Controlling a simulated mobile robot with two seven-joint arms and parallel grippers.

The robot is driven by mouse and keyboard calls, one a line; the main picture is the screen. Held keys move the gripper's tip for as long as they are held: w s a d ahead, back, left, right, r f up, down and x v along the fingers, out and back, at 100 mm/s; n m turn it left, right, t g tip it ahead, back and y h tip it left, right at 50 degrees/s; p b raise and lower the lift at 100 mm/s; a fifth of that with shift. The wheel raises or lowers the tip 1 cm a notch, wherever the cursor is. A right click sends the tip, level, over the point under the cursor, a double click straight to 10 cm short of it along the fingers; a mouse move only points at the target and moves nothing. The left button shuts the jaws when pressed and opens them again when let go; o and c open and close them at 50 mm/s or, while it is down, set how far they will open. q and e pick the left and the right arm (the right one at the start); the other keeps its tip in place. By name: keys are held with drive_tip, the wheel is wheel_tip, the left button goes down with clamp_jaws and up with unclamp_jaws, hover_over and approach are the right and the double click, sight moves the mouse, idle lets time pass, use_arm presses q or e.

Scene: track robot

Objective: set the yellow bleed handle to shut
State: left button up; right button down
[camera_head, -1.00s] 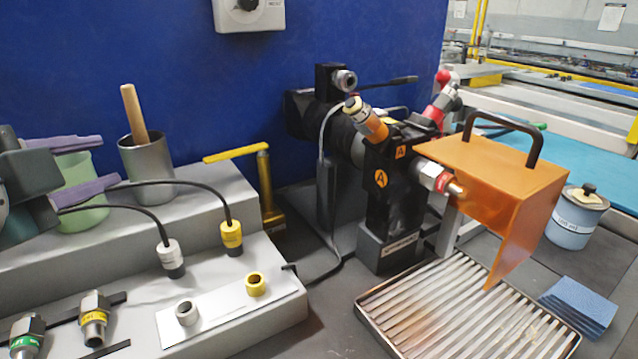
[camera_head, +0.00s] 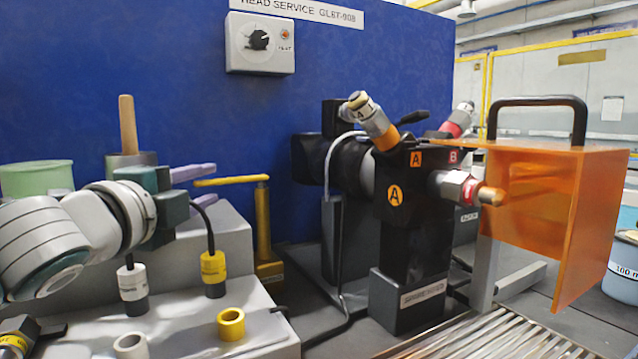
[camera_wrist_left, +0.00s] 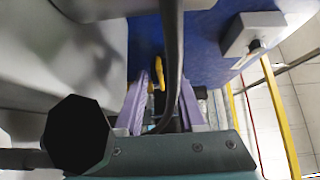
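The yellow bleed handle (camera_head: 232,180) is a bar reaching left, roughly level, from the top of a yellow upright post (camera_head: 263,222) in the head view. In the left wrist view the yellow handle (camera_wrist_left: 158,74) shows beyond and between the fingers. My left gripper (camera_head: 203,186) points right at the left of the handle, with its two purple fingers apart. It looks open and empty in the left wrist view (camera_wrist_left: 162,108); I cannot tell the exact gap to the handle. My right gripper is not in view.
A black cable (camera_wrist_left: 172,50) crosses between the fingers in the left wrist view. A grey stepped block (camera_head: 222,245) with yellow-collared (camera_head: 213,268) and white-collared plugs lies below. The black valve block (camera_head: 412,200) and orange guard (camera_head: 545,215) stand to the right.

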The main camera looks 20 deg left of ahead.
sight(210, 184)
use_arm(q)
drive_tip(key=shift+w+a, duration=0.2)
drive_tip(key=shift+w, duration=1.5)
clamp_jaws()
